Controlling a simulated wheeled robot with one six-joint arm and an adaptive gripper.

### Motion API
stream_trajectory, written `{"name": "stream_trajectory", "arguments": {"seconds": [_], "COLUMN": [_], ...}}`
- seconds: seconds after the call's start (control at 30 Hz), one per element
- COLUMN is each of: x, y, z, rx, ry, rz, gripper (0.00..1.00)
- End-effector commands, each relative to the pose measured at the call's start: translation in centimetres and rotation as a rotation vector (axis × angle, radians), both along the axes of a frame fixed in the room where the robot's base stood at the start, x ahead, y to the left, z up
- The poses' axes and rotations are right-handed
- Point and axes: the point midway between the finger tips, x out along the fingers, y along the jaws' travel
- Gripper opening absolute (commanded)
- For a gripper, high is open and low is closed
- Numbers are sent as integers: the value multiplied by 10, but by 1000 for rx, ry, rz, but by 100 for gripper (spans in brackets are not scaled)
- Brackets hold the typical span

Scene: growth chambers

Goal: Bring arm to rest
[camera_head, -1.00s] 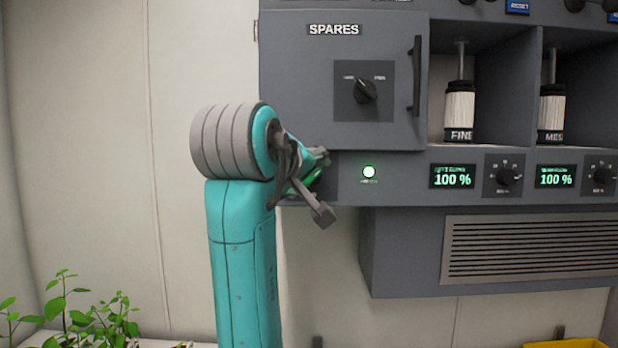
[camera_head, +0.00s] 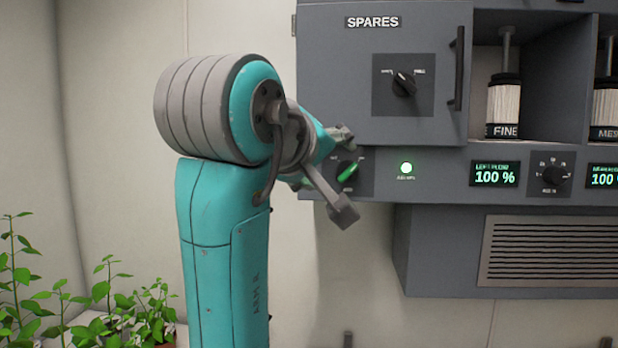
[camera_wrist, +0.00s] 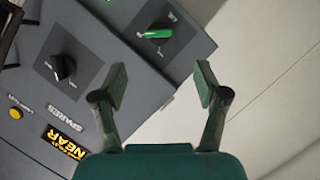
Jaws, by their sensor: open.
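My arm shows in the head view as a teal column with a grey ribbed joint, left of the grey cabinet. My gripper (camera_wrist: 160,88) shows in the wrist view with its two fingers spread apart and nothing between them. Beyond the fingertips are a green-handled knob (camera_wrist: 155,34) and the cabinet's edge. In the head view the green knob (camera_head: 347,171) sits just right of my arm's end.
The SPARES door (camera_head: 372,85) is shut and carries a black knob (camera_head: 404,84). A FINE cartridge (camera_head: 503,107) stands in a bay to its right. A green lamp (camera_head: 406,168) is lit beside a 100 % display (camera_head: 495,174). Plants (camera_head: 135,310) stand at lower left.

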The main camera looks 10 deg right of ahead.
Motion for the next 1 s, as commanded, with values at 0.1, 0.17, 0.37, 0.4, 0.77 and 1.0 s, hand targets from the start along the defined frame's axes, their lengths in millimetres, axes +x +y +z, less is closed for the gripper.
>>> {"name": "stream_trajectory", "arguments": {"seconds": [0.1,0.17,0.37,0.4,0.77,1.0], "x": [11,20,49,54,72,61], "y": [-1,-1,-3,-4,-11,-18], "z": [-21,-37,-105,-119,-251,-339], "rx": [-27,-50,-129,-142,-217,-221], "ry": [1,-2,-18,-21,-48,-58], "rz": [3,9,45,53,161,248], "gripper": [73,73,73,73,73,73]}}
